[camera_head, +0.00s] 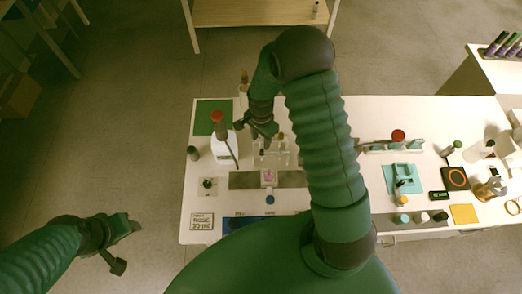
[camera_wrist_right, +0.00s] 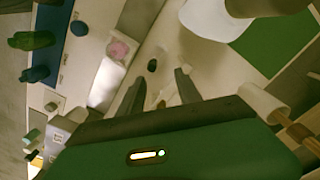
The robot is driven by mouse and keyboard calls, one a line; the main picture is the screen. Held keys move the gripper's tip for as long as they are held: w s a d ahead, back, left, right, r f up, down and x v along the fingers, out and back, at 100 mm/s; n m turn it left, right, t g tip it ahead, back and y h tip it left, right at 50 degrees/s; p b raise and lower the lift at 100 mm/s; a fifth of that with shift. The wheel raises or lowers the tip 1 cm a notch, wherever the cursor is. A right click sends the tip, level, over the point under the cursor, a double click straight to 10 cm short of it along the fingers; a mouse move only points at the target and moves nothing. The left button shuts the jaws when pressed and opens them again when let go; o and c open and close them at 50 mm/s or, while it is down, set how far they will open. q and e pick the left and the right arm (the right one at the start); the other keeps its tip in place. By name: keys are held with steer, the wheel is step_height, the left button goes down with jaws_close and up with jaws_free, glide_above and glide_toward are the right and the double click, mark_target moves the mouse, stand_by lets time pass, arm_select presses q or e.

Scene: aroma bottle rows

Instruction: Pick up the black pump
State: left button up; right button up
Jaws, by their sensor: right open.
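A small black piece (camera_wrist_right: 152,65), likely the black pump, stands on the white table just ahead of my right fingertips in the right wrist view. In the head view a small dark piece (camera_head: 262,154) under my right gripper is probably the same thing, but it is too small to be sure. My right gripper (camera_head: 260,129) is open and empty above the table. In the wrist view its two fingers (camera_wrist_right: 157,84) are apart, with the black piece beyond the gap between them. My left gripper (camera_head: 126,247) is open and empty, off the table's left side.
A pink piece (camera_head: 269,175) sits on a white block nearby. Several small bottles and a teal tray (camera_head: 393,172) are at the right.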

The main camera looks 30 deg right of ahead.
mark_target(262, 150)
steer(key=f, duration=0.1)
steer(key=s+f, duration=0.1)
steer(key=f+p, duration=0.1)
steer(key=shift+s+a+f, duration=0.3)
steer(key=shift+f, duration=0.45)
steer(key=shift+w+f, duration=0.1)
steer(key=shift+w, duration=0.05)
steer(key=shift+c, duration=1.9)
arm_select(q)
steer(key=shift+v, duration=0.8)
arm_select(e)
jaws_close()
arm_select(q)
steer(key=shift+s, duration=0.1)
